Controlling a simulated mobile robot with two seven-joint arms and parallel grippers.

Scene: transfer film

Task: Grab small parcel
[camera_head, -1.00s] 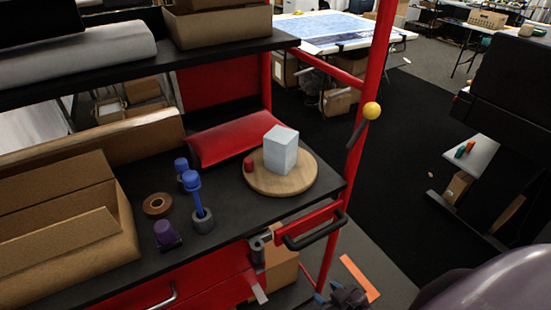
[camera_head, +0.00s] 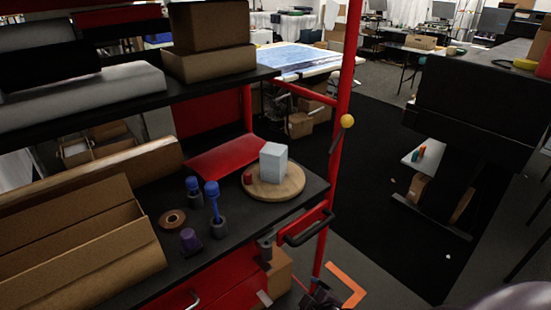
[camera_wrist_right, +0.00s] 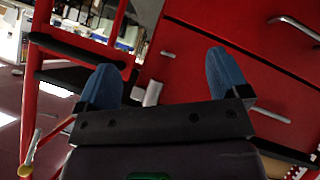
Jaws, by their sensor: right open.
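A small pale grey box-shaped parcel (camera_head: 273,162) stands upright on a round wooden board (camera_head: 290,187) at the right end of the black shelf. My right gripper (camera_head: 322,296) is partly visible at the bottom edge of the head view, below and in front of the shelf, well apart from the parcel. In the right wrist view its two blue fingers (camera_wrist_right: 160,82) are spread with nothing between them, facing red drawer fronts. The parcel is not seen in that view. My left gripper is not in view.
A small red object (camera_head: 248,178) sits beside the parcel on the board. Blue-handled tools (camera_head: 213,200), a tape roll (camera_head: 173,219) and an open carton (camera_head: 80,245) occupy the shelf leftward. A red post (camera_head: 341,130) and black drawer handle (camera_head: 308,228) stand near the board.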

